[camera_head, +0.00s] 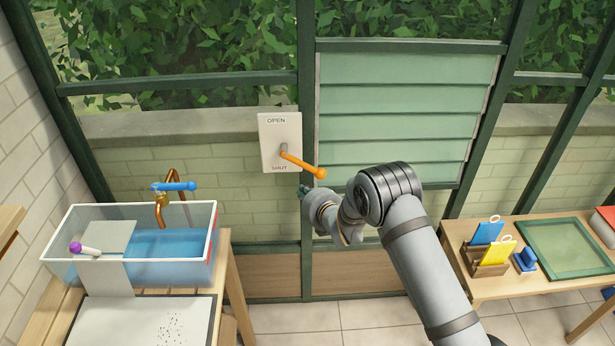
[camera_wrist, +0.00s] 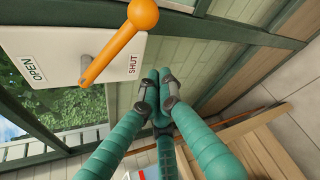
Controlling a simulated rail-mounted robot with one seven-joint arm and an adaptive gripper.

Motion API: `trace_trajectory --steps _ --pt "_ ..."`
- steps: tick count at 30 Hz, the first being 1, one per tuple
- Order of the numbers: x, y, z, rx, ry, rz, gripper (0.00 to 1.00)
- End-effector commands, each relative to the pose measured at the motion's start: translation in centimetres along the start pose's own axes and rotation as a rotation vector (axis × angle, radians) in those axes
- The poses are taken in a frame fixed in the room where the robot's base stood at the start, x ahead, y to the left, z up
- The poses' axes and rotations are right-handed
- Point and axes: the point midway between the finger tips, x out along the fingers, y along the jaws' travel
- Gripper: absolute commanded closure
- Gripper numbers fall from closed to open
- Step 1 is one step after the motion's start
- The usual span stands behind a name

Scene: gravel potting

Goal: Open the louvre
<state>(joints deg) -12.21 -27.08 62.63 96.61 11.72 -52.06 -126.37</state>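The louvre (camera_head: 405,115) is a panel of pale green slats in a dark green frame. Its slats lie flat and overlapping, closed. Left of it, a white plate (camera_head: 269,155) marked OPEN at the top and SHUT at the bottom carries an orange lever (camera_head: 303,165). The lever slants down to the right, on the SHUT side; it also shows in the wrist view (camera_wrist: 111,54), with its round end at the top. My gripper (camera_head: 304,191) is just below the lever's end. In the wrist view its teal fingers (camera_wrist: 156,82) meet at the tips, empty and apart from the lever.
A water tank (camera_head: 205,255) with a blue-handled tap (camera_head: 175,186) stands on the left bench. A right bench holds a wooden rack (camera_head: 486,262) with blue and yellow items and a green-framed tray (camera_head: 537,244). A green post (camera_head: 307,100) stands between plate and louvre.

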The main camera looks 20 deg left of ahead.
Motion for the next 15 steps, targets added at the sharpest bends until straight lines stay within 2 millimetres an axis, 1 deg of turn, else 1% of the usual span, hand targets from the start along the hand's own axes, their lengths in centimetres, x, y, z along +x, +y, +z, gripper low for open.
trace_trajectory --steps 3,7,8,9,15 --pt "2.0 0.1 0.0 0.000 -0.001 0.000 1.00" --pt "3.9 0.0 0.0 0.000 0.000 0.000 1.00" --pt "3.3 0.1 1.3 0.002 -0.005 -0.002 1.00" --pt "3.0 0.2 1.9 0.001 -0.003 -0.002 1.00" --pt "2.4 0.1 3.5 0.000 -0.001 -0.001 1.00"
